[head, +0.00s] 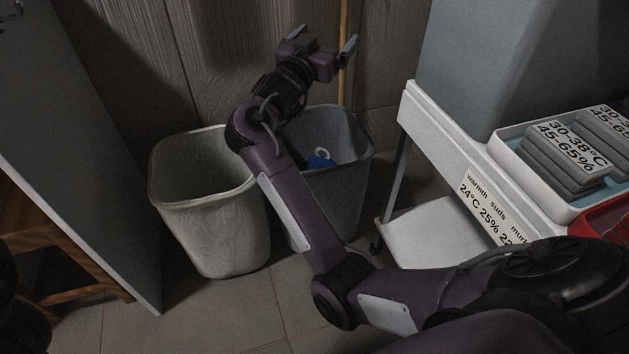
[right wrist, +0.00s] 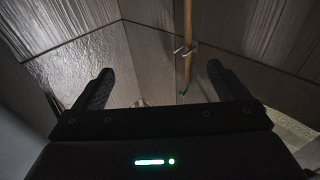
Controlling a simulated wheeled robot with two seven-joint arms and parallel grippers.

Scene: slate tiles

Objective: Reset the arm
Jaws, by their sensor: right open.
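My right arm reaches up and forward from the lower right of the head view. Its gripper (head: 324,38) is raised above and behind the two bins, near the wall. The jaws are open and nothing is between them. In the right wrist view both fingers of the right gripper (right wrist: 160,72) stand wide apart, with the panelled wall and a wooden pole beyond them. My left gripper does not show.
A whitish bin (head: 208,215) and a grey bin (head: 340,190) holding a blue item (head: 320,162) stand below my right forearm. A wooden pole (head: 343,85) stands behind. A white cart (head: 440,135) with a tray of grey stacks is right; a grey panel (head: 75,150) is left.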

